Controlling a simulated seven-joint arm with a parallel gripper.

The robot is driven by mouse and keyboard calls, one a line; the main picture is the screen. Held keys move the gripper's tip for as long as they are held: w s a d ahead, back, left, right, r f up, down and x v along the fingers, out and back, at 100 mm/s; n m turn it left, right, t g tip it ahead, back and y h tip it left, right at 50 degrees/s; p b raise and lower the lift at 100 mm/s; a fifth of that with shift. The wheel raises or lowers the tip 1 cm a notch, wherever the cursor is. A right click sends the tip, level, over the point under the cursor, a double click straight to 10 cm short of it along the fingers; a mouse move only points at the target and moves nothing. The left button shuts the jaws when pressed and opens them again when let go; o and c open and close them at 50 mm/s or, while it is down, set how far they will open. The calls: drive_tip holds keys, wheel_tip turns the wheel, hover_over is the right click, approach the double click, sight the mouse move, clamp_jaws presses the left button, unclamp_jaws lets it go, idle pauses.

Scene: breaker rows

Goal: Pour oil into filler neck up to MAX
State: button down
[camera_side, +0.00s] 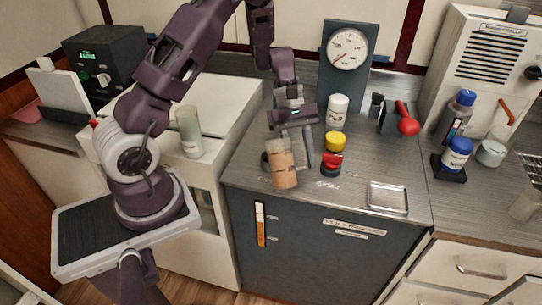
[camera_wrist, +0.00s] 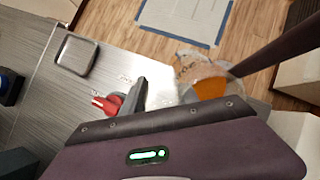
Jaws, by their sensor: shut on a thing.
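A clear beaker (camera_side: 283,176) with orange-brown oil is held at the front left of the grey cabinet top. My gripper (camera_side: 290,152) is shut on the beaker, which looks close to upright in the side view; no stream shows. A dark round part (camera_side: 265,158), perhaps the filler neck, is mostly hidden behind the beaker. A sight gauge (camera_side: 260,226) on the cabinet front shows orange fluid, with two small marks beside it; their lettering is too small to read.
A dial gauge (camera_side: 348,48) rises behind. A metal tray (camera_side: 388,198) lies at the front right, with bare countertop around it.

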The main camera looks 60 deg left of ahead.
drive_tip(key=shift+a+f+g+h, duration=0.15)
drive_tip(key=shift+g+h, duration=0.15)
drive_tip(key=shift+h, duration=0.7)
idle(1.4)
drive_tip(key=shift+f+g+h+p, duration=0.15)
drive_tip(key=shift+f+h, duration=0.05)
drive_tip(key=shift+h, duration=0.65)
drive_tip(key=shift+f+g+h+p, duration=0.15)
drive_tip(key=shift+f+h, duration=0.05)
drive_tip(key=shift+h, duration=0.65)
idle(2.8)
drive_tip(key=shift+r+h, duration=0.3)
drive_tip(key=shift+r, duration=0.2)
idle(0.6)
